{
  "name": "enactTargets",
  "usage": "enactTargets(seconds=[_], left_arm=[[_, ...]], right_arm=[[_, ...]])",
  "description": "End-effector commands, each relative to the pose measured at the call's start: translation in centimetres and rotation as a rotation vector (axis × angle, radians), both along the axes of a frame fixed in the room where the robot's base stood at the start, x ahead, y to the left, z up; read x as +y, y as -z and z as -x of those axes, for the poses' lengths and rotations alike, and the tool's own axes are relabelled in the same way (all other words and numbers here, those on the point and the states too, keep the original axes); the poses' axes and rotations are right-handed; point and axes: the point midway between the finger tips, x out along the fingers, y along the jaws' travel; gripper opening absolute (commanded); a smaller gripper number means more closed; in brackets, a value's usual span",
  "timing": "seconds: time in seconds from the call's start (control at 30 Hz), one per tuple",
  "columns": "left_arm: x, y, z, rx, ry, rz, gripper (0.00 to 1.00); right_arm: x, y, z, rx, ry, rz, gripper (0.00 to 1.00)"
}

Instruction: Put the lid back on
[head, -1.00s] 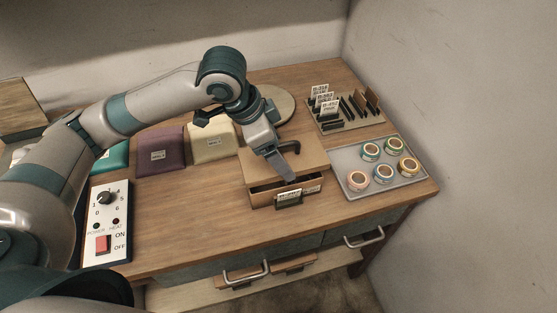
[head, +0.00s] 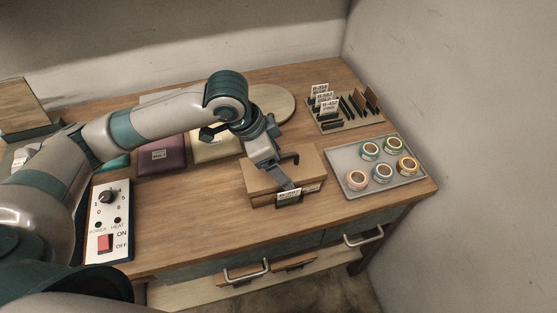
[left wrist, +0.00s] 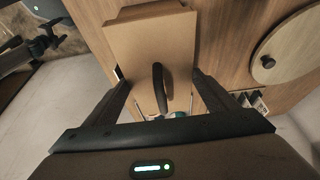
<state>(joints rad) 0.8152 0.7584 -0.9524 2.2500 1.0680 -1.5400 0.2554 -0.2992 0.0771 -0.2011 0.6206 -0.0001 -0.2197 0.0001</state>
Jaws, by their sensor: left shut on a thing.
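The wooden lid (head: 258,180) with a black bar handle (head: 290,158) lies level over the small wooden box (head: 264,201). My left gripper (head: 276,172) is over the lid, one finger showing at the front. In the left wrist view the two fingers (left wrist: 158,76) are at opposite sides of the lid (left wrist: 150,35), with the handle (left wrist: 158,88) between them. The gripper is shut on the lid. The box's inside is hidden.
A label card (head: 289,196) stands at the box's front. A grey tray (head: 350,160) of tape rolls is close on the right. A rack (head: 345,122) with cards is behind it. A round board (head: 283,98) lies behind the box. A switch panel (head: 108,220) stands left.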

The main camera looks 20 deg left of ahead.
Motion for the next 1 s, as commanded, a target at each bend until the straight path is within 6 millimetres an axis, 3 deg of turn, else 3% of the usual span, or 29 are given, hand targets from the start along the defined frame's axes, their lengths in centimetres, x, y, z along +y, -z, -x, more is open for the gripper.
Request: enactTargets(seconds=[0.5,0.53,0.6,1.0], left_arm=[[0.01,1.02,0.00,0.000,0.000,0.000,0.57],[0.01,1.02,0.00,0.000,0.000,0.000,0.84],[0.01,1.03,0.02,0.000,0.000,0.000,0.98],[-0.02,0.75,0.00,-0.001,0.000,0.001,0.98]], right_arm=[[-0.31,-0.28,0.13,0.002,0.000,0.004,0.75],[-0.34,-0.28,0.14,0.002,0.000,0.004,0.75],[-0.43,-0.28,0.14,0.002,0.000,0.005,0.75],[-0.52,-0.16,0.16,0.002,0.001,0.006,0.75]])
